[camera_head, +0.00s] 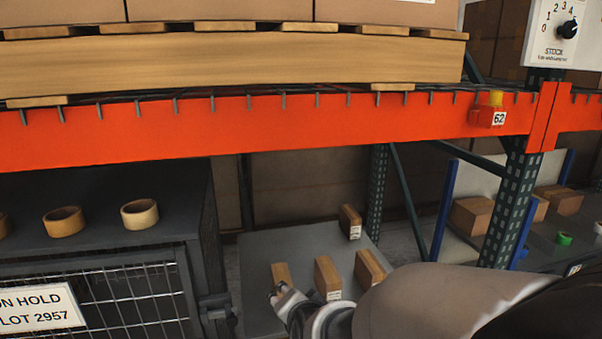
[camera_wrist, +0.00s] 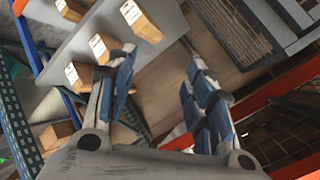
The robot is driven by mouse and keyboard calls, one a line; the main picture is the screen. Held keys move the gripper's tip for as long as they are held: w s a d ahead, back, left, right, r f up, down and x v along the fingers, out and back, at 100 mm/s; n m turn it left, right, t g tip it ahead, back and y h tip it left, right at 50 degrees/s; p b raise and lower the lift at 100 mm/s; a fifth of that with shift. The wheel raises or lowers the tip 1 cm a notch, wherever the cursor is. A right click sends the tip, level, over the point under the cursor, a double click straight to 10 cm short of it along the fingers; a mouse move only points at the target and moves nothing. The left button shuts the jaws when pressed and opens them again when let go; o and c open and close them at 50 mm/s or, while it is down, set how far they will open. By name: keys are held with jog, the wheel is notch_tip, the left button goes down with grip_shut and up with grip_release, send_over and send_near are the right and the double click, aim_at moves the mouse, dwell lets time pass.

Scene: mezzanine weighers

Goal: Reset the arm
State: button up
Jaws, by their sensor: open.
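My arm reaches in from the lower right of the head view, with its wrist low over a grey platform. My gripper (camera_wrist: 160,70) shows in the wrist view with its two blue-padded fingers spread apart and nothing between them. In the head view the fingers are mostly hidden behind my own arm. Several small brown boxes with white labels stand on the grey platform (camera_head: 290,243); one box (camera_head: 328,277) is close to my wrist, another (camera_head: 369,268) is beside my arm, and one (camera_head: 351,221) stands farther back.
An orange rack beam (camera_head: 250,125) crosses above, with a green upright (camera_head: 512,200) at the right. A dark cage (camera_head: 110,260) with tape rolls (camera_head: 140,213) on top stands left. A dial box (camera_head: 553,35) is at upper right. A blue-edged shelf (camera_head: 447,205) holds more boxes.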

jog(key=s+d+r+n+g+h, duration=0.1)
jog(key=s+d+n+g, duration=0.1)
jog(key=s+d, duration=0.3)
jog(key=s+d+r+n+g+h, duration=0.1)
jog(key=s+d, duration=0.5)
jog(key=s, duration=0.7)
jog(key=s+d+r+n+g+h, duration=0.1)
jog(key=s+d+r+n+g, duration=0.1)
jog(key=s, duration=0.7)
jog(key=d+r+n, duration=0.1)
jog(key=d+n, duration=0.1)
jog(key=d, duration=0.1)
jog(key=shift+s+d+r+n+g, duration=0.2)
jog(key=shift+d+n+g, duration=0.1)
jog(key=shift+n, duration=0.1)
jog(key=shift+w, duration=0.1)
jog(key=shift+c, duration=0.5)
